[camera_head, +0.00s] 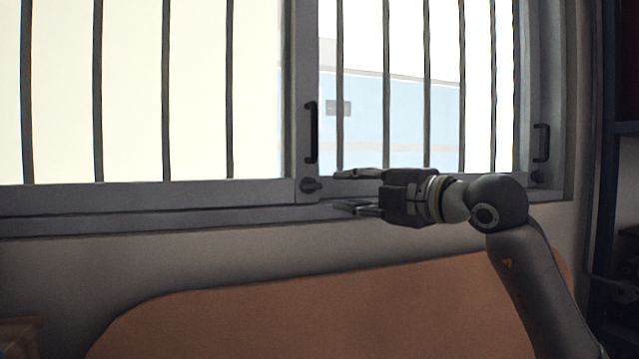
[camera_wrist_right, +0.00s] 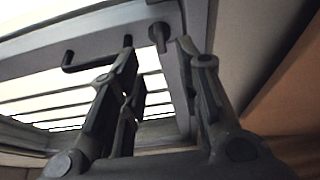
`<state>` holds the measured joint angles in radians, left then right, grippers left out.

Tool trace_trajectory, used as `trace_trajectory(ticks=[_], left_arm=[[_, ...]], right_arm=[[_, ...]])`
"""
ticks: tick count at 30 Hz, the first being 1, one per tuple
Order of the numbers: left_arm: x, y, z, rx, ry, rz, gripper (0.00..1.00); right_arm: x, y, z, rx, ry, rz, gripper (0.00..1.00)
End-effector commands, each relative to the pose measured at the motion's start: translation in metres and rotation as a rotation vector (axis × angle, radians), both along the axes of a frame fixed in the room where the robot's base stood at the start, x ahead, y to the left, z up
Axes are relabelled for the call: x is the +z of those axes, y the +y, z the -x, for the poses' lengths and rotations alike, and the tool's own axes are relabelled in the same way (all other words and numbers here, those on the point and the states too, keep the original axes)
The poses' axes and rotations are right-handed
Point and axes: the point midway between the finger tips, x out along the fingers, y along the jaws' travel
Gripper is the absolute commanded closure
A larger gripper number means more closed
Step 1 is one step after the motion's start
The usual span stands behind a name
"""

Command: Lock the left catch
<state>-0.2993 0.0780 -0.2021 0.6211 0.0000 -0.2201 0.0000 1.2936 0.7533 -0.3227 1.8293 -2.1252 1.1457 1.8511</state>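The left catch (camera_head: 311,185) is a small dark knob with a short lever, low on the middle upright of the sliding window. In the head view its lever points right. My right gripper (camera_head: 341,191) is just right of the catch, fingers pointing left, one above the other, open and empty. In the right wrist view the catch (camera_wrist_right: 158,35) shows beyond and between the fingertips of my right gripper (camera_wrist_right: 157,50), apart from them. My left gripper is not in view.
A dark pull handle (camera_head: 311,132) is above the catch, and a second handle (camera_head: 541,143) is on the right frame with another catch (camera_head: 537,177) below it. Vertical bars (camera_head: 386,90) cross the window. A brown padded back (camera_head: 300,310) stands below the sill.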

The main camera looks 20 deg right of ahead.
Motion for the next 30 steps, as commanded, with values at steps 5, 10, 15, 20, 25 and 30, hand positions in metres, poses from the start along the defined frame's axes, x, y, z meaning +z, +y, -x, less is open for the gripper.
trace_trajectory(ticks=[5,10,15,20,25,30], left_arm=[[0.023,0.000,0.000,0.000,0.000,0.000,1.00],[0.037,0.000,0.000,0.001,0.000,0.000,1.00],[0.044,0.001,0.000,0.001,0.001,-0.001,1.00],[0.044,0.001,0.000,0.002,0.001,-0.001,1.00],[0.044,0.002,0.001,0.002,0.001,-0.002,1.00],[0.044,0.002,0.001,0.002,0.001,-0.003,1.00]], right_arm=[[0.004,0.016,-0.033,0.004,0.004,0.000,0.68],[0.004,0.028,-0.059,0.004,0.002,0.001,0.68],[0.002,0.035,-0.074,0.003,0.000,0.000,0.68],[0.000,0.037,-0.078,0.003,-0.001,0.002,0.68],[-0.001,0.037,-0.078,0.003,-0.001,0.002,0.68],[0.000,0.036,-0.078,0.003,-0.001,0.002,0.87]])
